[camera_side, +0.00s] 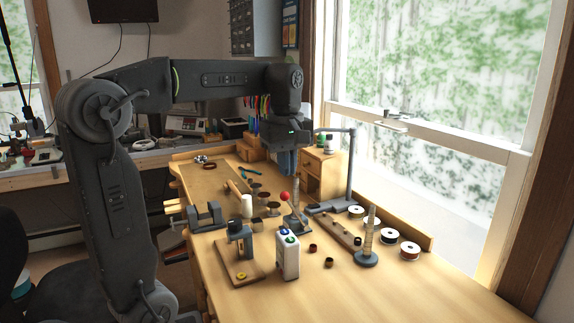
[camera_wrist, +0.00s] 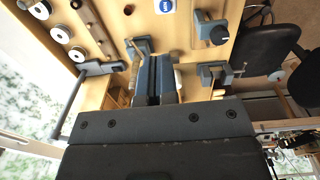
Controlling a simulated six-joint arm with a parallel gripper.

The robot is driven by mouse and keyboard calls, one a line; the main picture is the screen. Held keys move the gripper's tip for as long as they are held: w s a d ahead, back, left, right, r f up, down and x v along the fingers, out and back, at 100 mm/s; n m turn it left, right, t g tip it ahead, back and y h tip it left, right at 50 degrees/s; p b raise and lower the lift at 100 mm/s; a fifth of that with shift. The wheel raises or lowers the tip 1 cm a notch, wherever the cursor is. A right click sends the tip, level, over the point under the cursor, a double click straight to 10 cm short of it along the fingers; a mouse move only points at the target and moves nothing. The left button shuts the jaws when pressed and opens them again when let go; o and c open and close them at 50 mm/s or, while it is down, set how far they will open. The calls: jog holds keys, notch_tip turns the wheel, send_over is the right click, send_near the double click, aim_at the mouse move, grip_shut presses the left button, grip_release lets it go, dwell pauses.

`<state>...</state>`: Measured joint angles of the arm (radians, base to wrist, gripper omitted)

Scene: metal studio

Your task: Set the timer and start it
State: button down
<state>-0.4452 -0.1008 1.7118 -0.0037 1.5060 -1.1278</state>
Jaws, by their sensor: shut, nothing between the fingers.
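The likely timer is a white box (camera_side: 287,256) standing upright on the wooden bench, with blue and green round parts on its top. In the wrist view, a white thing with a round blue face (camera_wrist: 166,6) shows at the top edge and is partly cut off; it looks like the same box. My gripper (camera_side: 285,163) is above the bench, behind and higher than the box, clear of it. Its blue fingers point down. In the wrist view, my gripper (camera_wrist: 157,63) is shut with its fingers side by side and nothing between them. The dial setting is too small to read.
A lever with a red ball (camera_side: 285,196) stands below my gripper. A small press (camera_side: 239,238) is left of the box, a grey vise (camera_side: 205,216) farther left. A ringed post (camera_side: 368,240) and several spools (camera_side: 410,250) are right. The front right bench is clear.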

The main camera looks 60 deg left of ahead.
aim_at(285, 231)
dwell(0.3)
jog(key=shift+s+r, duration=0.2)
jog(key=shift+r, duration=0.05)
notch_tip(285, 231, down, 14)
dwell(0.8)
